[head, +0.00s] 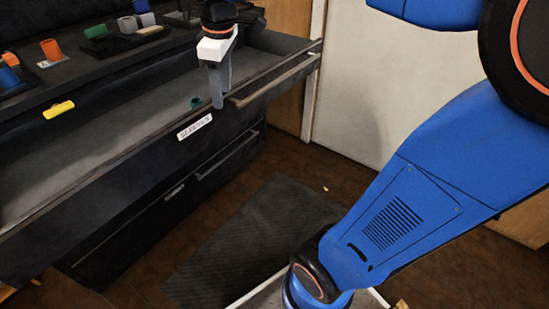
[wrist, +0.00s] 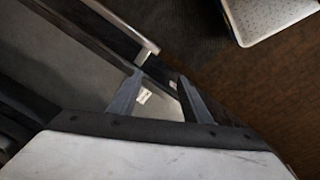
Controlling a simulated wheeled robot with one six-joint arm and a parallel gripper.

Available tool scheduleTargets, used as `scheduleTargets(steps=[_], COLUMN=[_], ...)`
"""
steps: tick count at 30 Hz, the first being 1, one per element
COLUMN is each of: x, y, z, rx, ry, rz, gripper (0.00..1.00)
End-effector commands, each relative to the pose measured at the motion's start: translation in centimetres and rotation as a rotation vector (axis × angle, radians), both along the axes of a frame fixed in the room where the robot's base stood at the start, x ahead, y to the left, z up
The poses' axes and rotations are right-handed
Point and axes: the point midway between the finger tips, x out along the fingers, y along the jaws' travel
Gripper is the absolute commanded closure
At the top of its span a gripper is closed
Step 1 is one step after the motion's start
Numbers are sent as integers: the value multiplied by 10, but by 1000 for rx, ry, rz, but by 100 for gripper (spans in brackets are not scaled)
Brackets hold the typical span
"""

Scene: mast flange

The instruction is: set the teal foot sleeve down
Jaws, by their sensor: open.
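The teal foot sleeve (head: 196,102) is a small dark teal piece in the open drawer (head: 115,140), close to its front wall and above the label reading SLEEVES (head: 195,126). My gripper (head: 218,104) points down at the drawer's right part, just right of the sleeve, and looks apart from it. In the wrist view my gripper (wrist: 160,77) has its two fingers spread with nothing held between them. I cannot make out the sleeve in the wrist view.
A dark top behind the drawer holds several pieces, including an orange one (head: 50,49) and a green one (head: 96,31). A yellow piece (head: 58,110) is at the drawer's back edge. A rail (head: 275,80) runs beside my gripper. A dark mat (head: 245,235) lies on the floor.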

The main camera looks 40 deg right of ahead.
Motion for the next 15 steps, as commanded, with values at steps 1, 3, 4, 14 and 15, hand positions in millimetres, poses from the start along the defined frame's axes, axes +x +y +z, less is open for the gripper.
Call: scheduleTargets(steps=[1,3,4,14,15], x=[-13,-29,-36,-121,-131], y=[-3,-6,-7,-20,-22], z=[-2,-8,-10,-52,-59], rx=[7,18,24,109,122], ry=[-14,-31,-39,-137,-151], rz=[-38,-97,-123,-452,-495], gripper=[56,56,56,56,56])
